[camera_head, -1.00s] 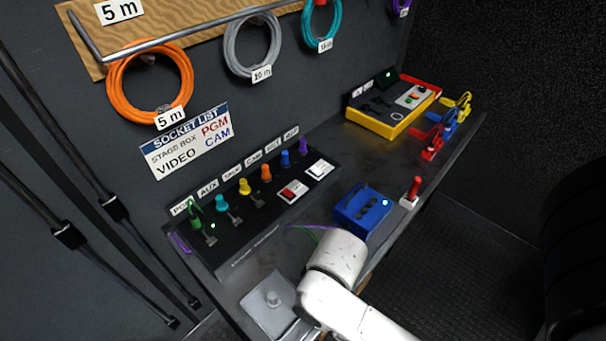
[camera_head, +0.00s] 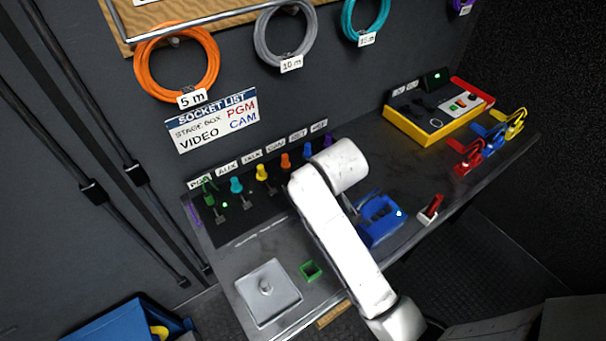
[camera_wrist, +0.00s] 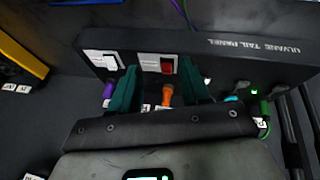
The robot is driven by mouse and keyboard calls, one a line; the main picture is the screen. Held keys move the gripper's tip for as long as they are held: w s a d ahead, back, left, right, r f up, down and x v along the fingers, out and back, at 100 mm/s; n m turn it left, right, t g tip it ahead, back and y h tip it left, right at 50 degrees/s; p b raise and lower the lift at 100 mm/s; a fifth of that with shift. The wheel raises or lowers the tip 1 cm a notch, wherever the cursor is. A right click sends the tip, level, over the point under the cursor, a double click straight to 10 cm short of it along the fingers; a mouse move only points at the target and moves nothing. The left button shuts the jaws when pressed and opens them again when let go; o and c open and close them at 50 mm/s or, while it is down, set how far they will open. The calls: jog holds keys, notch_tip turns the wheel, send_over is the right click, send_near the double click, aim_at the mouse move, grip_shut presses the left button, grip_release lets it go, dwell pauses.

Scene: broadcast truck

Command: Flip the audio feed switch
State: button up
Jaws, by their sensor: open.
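The black sloped panel (camera_head: 255,215) lies along the wall side of the bench, with a row of coloured plugs. In the wrist view the panel (camera_wrist: 225,45) carries a red rocker switch (camera_wrist: 168,66) on a white plate and a second white-plated switch (camera_wrist: 101,60). Their lettering is too small to read, so I cannot tell which is the audio feed. My gripper (camera_wrist: 159,66) is open, its two teal fingers on either side of the red switch in the picture; contact cannot be told. In the head view my arm hides the gripper and both switches.
An orange plug (camera_wrist: 167,95) shows between the fingers, with a purple plug (camera_wrist: 108,91) left. A blue box (camera_head: 382,218), red-handled block (camera_head: 431,208) and green open box (camera_head: 310,270) stand on the bench. A yellow case (camera_head: 437,133) is farther back.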

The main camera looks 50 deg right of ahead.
jog(key=w+d+r+m+g, duration=0.2)
jog(key=w+d+r, duration=0.1)
jog(key=w+d, duration=0.35)
jog(key=w+a+r+g+y, duration=0.1)
jog(key=w+a+g+y, duration=0.1)
jog(key=w+a+y, duration=0.15)
jog(key=f, duration=0.3)
jog(key=f+p, duration=0.1)
jog(key=f, duration=0.3)
jog(key=d+f, duration=0.1)
jog(key=f, duration=0.2)
jog(key=shift+w+f+p, duration=0.2)
jog(key=shift+f+p, duration=0.15)
grip_shut()
